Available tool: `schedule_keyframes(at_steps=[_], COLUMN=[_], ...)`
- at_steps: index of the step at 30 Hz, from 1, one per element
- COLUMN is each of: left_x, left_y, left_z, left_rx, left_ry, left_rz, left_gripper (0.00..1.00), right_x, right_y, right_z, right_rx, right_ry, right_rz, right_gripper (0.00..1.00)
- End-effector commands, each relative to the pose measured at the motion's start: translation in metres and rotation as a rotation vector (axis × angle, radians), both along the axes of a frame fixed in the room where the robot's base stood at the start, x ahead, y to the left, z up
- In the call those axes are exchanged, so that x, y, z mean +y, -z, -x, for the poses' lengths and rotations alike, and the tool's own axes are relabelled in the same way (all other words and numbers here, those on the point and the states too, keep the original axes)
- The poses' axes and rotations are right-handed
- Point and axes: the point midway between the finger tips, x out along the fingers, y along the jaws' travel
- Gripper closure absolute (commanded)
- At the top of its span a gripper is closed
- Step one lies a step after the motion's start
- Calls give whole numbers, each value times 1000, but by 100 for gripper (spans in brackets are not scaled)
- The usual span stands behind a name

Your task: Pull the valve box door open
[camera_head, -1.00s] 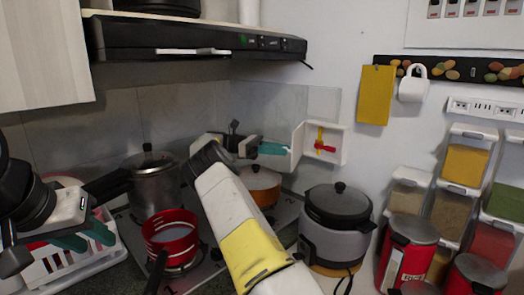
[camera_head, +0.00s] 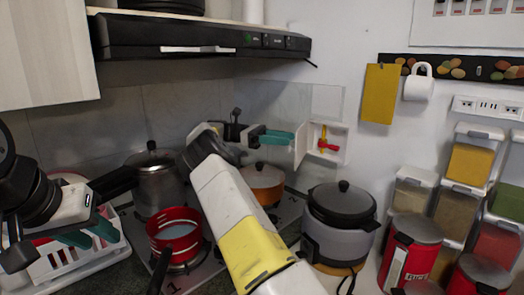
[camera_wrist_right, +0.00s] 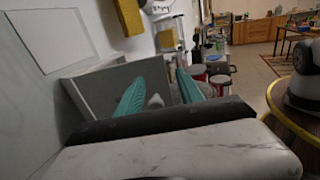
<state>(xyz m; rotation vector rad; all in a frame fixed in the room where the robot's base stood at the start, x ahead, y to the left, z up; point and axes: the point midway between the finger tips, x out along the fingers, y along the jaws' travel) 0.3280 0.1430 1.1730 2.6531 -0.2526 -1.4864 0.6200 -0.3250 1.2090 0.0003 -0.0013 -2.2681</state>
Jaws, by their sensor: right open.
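The white valve box (camera_head: 341,143) is on the wall, right of the stove. Inside it is a valve (camera_head: 324,146) with a red handle and a yellow pipe. Its white door (camera_head: 301,147) stands open, swung out at the box's left side. My right gripper (camera_head: 292,137) is open at the left of the door, with its teal fingertips close to it; contact cannot be told. In the right wrist view its two fingers (camera_wrist_right: 166,82) are apart in front of a pale grey panel. My left gripper (camera_head: 92,234) is open and empty above the dish rack at lower left.
Below my right arm are a red pot (camera_head: 174,236), an orange pan (camera_head: 263,184) and a steel pot (camera_head: 157,183) at the stove. A rice cooker (camera_head: 339,225) stands below the valve box. Spice dispensers (camera_head: 468,165) and red canisters are at right.

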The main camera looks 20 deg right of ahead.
Motion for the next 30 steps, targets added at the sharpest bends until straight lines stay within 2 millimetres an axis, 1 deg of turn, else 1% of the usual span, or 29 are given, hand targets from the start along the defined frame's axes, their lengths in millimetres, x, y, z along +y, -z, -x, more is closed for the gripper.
schedule_keyframes(at_steps=[8, 18, 21, 25, 30], left_x=[0, 0, 0, 0, 0], left_y=[0, 0, 0, 0, 0], left_z=[0, 0, 0, 0, 0], left_rx=[0, 0, 0, 0, 0], left_ry=[0, 0, 0, 0, 0], left_rz=[0, 0, 0, 0, 0], left_gripper=[64, 64, 64, 64, 64], right_x=[19, 51, 58, 64, 67], right_y=[-4, -10, -11, -12, -13], right_z=[36, 96, 111, 123, 128], right_rx=[2, 2, 2, 2, 1], right_ry=[-2, -3, -3, -2, -1], right_rz=[-4, -3, -3, -1, 0], right_gripper=[56, 56, 56, 56, 56])
